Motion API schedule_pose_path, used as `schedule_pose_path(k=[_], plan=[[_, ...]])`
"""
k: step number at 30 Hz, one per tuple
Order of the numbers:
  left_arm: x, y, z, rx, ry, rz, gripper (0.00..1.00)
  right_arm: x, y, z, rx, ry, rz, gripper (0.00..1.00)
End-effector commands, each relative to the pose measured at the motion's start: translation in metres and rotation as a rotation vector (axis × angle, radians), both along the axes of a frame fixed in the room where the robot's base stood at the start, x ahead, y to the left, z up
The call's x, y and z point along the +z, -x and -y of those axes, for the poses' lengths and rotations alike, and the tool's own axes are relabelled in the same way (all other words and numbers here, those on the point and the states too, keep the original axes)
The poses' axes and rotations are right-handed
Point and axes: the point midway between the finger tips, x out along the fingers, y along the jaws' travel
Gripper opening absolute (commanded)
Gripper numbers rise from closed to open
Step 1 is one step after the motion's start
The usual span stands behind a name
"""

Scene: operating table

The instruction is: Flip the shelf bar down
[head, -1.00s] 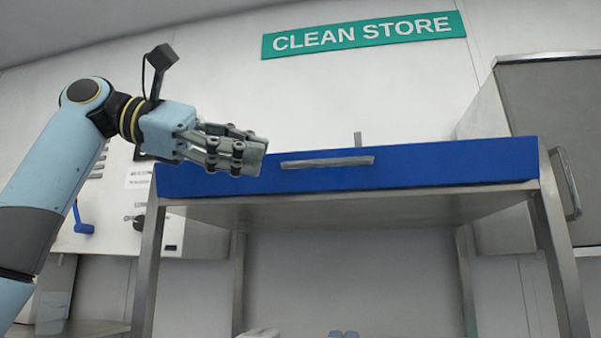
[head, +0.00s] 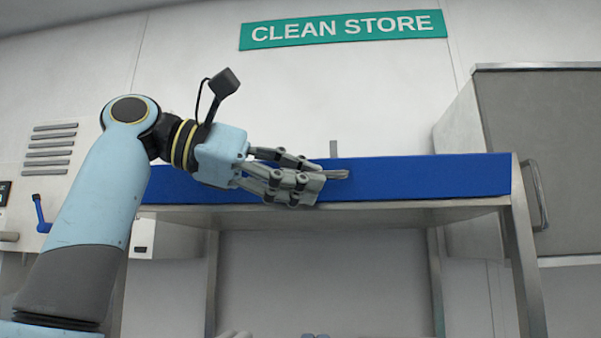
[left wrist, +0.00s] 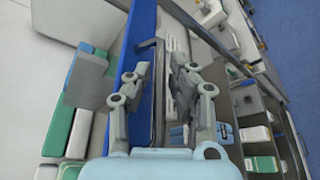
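The shelf bar (head: 338,174) is a grey metal bar on the blue front edge of the shelf (head: 430,177). In the head view only its right end shows past my left gripper (head: 312,178), which hides the rest. In the left wrist view the bar (left wrist: 158,90) runs lengthwise between the two sides of my left gripper (left wrist: 160,85). The fingers are apart, with a gap on both sides of the bar, so the gripper looks open. I cannot tell whether a finger touches the bar.
A grey cabinet (head: 540,130) with a side handle stands to the right. A small upright tab (head: 333,149) rises behind the blue edge. A green CLEAN STORE sign (head: 345,28) is on the wall. The space under the shelf is mostly open.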

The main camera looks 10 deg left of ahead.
Motion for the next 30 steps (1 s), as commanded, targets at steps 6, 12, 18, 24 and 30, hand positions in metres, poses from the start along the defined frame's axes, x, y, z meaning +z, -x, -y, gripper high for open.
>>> schedule_pose_path(k=[6,12,18,24,30], plan=[[0.0,0.0,0.0,0.0,0.0,0.0,0.04,0.0,0.001,0.006,0.002,0.007,-0.002,0.4],[0.0,0.0,-0.001,0.0,0.0,0.0,0.0,0.0,0.001,0.008,0.003,0.01,-0.003,0.4],[-0.001,0.001,-0.001,0.0,0.0,0.017,0.0,-0.002,0.002,0.008,0.003,0.009,-0.003,0.4],[-0.007,0.003,-0.001,0.001,0.0,0.089,0.0,-0.011,0.002,0.007,0.003,0.008,-0.004,0.4],[-0.016,0.006,-0.001,0.002,0.0,0.234,0.0,-0.027,0.003,0.004,0.001,0.004,-0.005,0.4]])
